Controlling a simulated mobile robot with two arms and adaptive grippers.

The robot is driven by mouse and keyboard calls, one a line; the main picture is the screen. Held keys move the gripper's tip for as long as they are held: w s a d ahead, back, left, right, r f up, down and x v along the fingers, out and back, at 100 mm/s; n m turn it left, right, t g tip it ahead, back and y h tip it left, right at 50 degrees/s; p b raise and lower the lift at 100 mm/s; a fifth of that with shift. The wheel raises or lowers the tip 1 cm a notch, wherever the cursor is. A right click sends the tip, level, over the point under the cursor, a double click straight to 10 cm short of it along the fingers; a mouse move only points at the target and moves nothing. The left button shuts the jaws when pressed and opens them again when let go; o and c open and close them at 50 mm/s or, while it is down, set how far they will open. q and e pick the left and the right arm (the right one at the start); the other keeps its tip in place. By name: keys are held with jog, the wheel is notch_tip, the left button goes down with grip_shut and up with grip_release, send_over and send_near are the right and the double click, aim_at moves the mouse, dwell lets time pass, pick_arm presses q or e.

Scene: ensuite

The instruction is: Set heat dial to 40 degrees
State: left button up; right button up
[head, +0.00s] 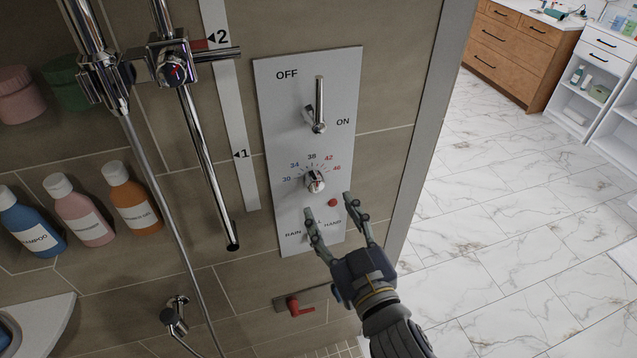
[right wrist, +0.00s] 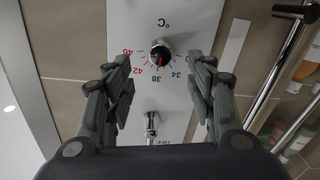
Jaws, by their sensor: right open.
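The heat dial (head: 314,181) is a small chrome knob on a pale grey wall panel (head: 295,95), under an arc of numbers from 30 to 46. In the right wrist view the dial (right wrist: 162,50) appears upside down, with a red mark on its face pointing roughly toward 38. My right gripper (head: 329,206) is open and empty, just below the dial in the head view. In the wrist view its fingers (right wrist: 162,92) are spread on either side, with the dial beyond and between them, apparently untouched. My left gripper is not in view.
An ON/OFF lever (head: 319,105) stands out above the dial. The RAIN/HAND control is partly hidden by my gripper. A red-handled valve (head: 300,306) is below. A shower rail (head: 205,150) and bottles (head: 85,210) are left. Marble floor (head: 510,200) lies open at right.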

aim_at(317, 188)
jog(key=p+x, duration=0.1)
jog(key=x, duration=0.5)
jog(key=shift+r+p, duration=0.1)
jog(key=shift+p, duration=0.2)
jog(key=shift+x, duration=0.9)
jog(key=shift+c, duration=0.6)
jog(key=c, duration=1)
